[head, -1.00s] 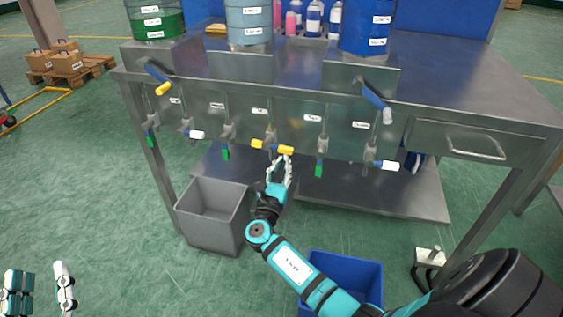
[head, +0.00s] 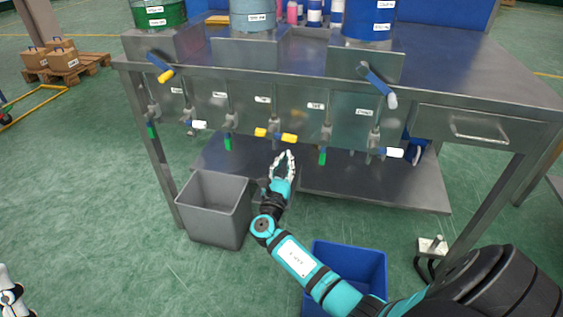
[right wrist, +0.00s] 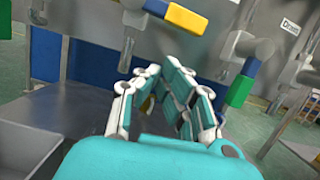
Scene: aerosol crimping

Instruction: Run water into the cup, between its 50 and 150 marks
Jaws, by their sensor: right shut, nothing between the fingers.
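No cup shows in either view. A row of taps hangs under the front edge of the steel bench. The middle tap has a yellow handle (head: 289,137) lying roughly level, and it also shows in the right wrist view (right wrist: 186,18). Green-handled taps hang left (head: 228,142) and right (head: 322,156) of it. No water stream is visible. My right gripper (head: 288,155) is shut and empty, just below the yellow handle and apart from it. A white part of my left gripper (head: 10,290) shows at the bottom left corner; its fingers cannot be made out.
A grey bin (head: 213,192) stands on the floor at left and a blue bin (head: 345,262) at front. A lower steel shelf (head: 375,185) lies behind my gripper. Outer taps have white-tipped handles (head: 392,152). Drums (head: 252,12) stand above the bench.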

